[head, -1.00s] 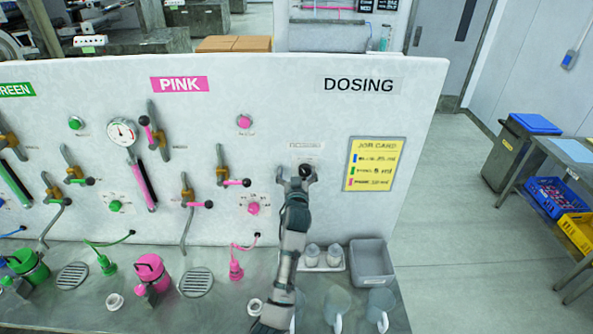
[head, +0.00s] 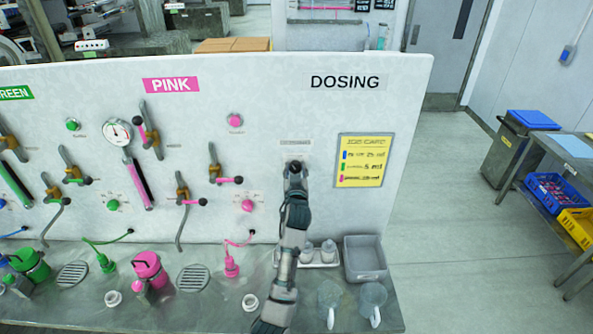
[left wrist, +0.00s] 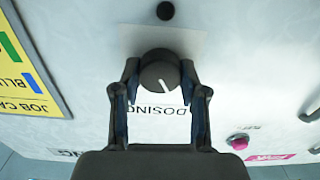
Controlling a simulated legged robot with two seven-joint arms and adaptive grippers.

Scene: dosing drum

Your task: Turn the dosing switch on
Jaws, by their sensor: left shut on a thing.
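The dosing switch is a round dark knob (left wrist: 159,72) with a white pointer line, under the DOSING lettering on the white panel. In the left wrist view, which shows the panel upside down, the line points down and slightly right. My left gripper (left wrist: 159,78) has a finger on each side of the knob and is shut on it. In the head view my left gripper (head: 295,172) is at the panel below the DOSING sign (head: 345,82) and mostly hides the knob. My right gripper is not in view.
A yellow job card (head: 363,160) is right of the switch. Pink valve handles and a pink button (head: 247,205) are to its left. On the bench below stand a grey bin (head: 365,262), small white-tray jars and clear jugs (head: 372,298). A small dark round part (left wrist: 166,10) is near the knob.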

